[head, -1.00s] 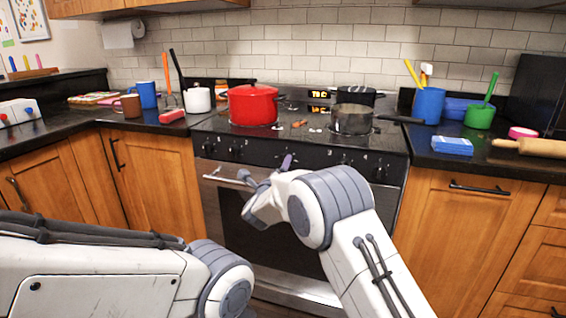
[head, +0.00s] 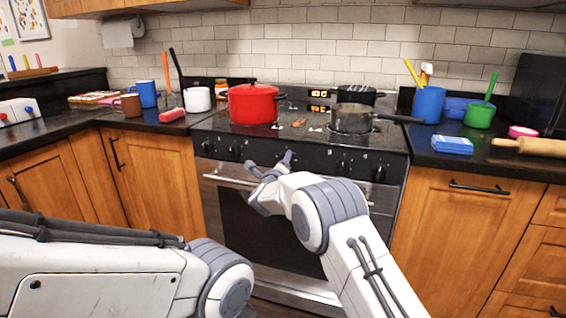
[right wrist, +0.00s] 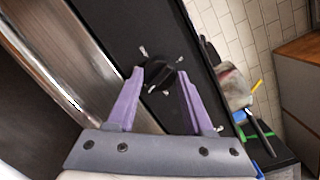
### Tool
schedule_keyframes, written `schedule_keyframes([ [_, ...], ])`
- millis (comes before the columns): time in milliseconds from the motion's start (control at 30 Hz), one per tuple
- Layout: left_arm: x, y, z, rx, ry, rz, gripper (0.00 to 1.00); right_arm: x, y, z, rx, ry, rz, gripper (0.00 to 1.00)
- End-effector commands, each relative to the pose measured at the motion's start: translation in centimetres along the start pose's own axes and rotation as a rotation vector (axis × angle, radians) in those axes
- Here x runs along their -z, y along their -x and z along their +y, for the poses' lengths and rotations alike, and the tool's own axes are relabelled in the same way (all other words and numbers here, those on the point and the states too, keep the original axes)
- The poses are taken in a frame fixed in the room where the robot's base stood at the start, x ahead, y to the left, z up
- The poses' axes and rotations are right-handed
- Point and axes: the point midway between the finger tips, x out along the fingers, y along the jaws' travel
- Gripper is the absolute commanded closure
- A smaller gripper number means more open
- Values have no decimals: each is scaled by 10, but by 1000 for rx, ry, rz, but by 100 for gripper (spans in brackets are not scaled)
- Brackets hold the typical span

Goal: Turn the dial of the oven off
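The oven (head: 268,230) stands in the middle of the head view, with a dark control panel and black dials along its front. Two dials (head: 221,149) show left of my right gripper and more (head: 343,167) show right of it. My right gripper (head: 287,156) is at the middle of the panel, hiding that part in the head view. In the right wrist view its purple fingers (right wrist: 160,74) are apart, one on each side of a black dial (right wrist: 162,78). I cannot tell whether they touch it. My left arm shows at lower left, but its gripper is out of view.
A red pot (head: 253,103) and a saucepan (head: 353,118) stand on the stovetop above the panel. The saucepan handle points right. The oven's metal handle bar (head: 228,181) runs below the dials. Cluttered counters flank the stove.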

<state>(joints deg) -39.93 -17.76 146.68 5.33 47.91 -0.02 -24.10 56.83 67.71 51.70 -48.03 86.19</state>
Motion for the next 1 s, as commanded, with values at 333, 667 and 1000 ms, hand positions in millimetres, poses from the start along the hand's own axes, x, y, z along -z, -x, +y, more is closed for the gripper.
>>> schedule_keyframes([
  [333, 0, 6, 0, 0, 0, 0, 50, -1, 0, 0, -8, 62, 4, 100],
  [667, 1, 26, 2, 0, 0, 0, 50, -4, 0, -3, -30, 306, 20, 100],
  [1000, 3, 55, 4, 0, 0, 0, 50, -5, 0, -3, -61, 628, 41, 100],
])
